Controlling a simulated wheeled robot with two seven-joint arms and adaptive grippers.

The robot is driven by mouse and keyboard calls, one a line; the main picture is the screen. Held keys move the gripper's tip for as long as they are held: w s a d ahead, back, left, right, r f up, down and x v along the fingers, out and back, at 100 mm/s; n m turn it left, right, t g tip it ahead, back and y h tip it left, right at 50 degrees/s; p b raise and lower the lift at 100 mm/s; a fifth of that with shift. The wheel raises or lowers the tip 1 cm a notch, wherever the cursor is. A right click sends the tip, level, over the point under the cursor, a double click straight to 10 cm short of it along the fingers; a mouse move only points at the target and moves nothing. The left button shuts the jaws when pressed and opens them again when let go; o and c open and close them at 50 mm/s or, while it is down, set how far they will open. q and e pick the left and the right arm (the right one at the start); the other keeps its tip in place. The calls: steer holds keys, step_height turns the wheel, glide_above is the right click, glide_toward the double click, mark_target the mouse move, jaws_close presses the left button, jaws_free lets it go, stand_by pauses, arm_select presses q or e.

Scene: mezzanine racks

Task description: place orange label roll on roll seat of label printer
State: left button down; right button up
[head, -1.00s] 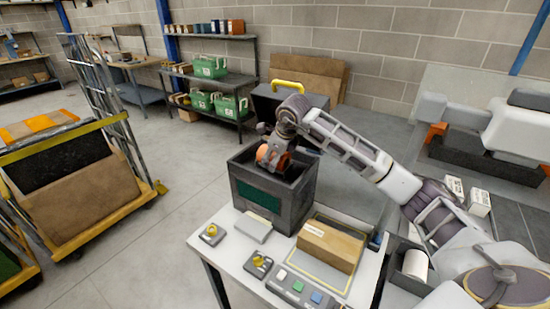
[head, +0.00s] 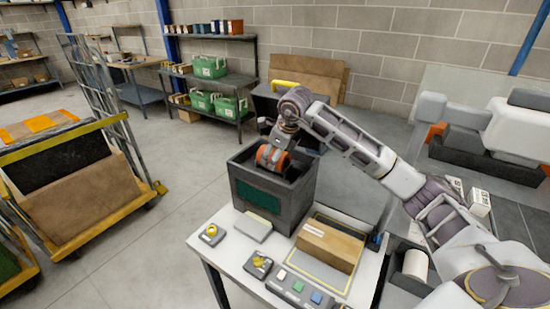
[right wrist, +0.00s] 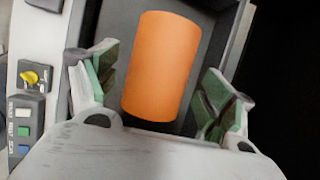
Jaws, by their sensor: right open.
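The orange label roll (head: 270,157) is at the open top of a dark grey box-shaped unit with a green front panel (head: 258,197), which looks like the label printer. My right gripper (head: 282,146) is just above the roll. In the right wrist view the orange roll (right wrist: 160,65) lies between the spread green-padded fingers of my open right gripper (right wrist: 162,85), with a gap on each side. The dark interior wall (right wrist: 218,25) shows beside it. The roll seat is hidden, so I cannot tell whether the roll rests on it. My left gripper is not in view.
The white table (head: 225,262) also holds a cardboard box (head: 330,246), a button panel (head: 298,290) and a yellow-knobbed switch (head: 258,264). A white roll (head: 415,263) sits at the right. A loaded cart (head: 85,175) stands at the left, with open floor between.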

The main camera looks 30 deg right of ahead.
steer(key=v, duration=0.8)
steer(key=shift+r+b, duration=0.25)
steer(key=shift+b, duration=0.15)
steer(key=shift+s+r, duration=0.3)
steer(key=shift+r, duration=0.15)
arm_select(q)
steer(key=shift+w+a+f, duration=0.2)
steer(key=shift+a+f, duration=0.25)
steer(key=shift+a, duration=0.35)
arm_select(e)
steer(key=shift+r, duration=0.15)
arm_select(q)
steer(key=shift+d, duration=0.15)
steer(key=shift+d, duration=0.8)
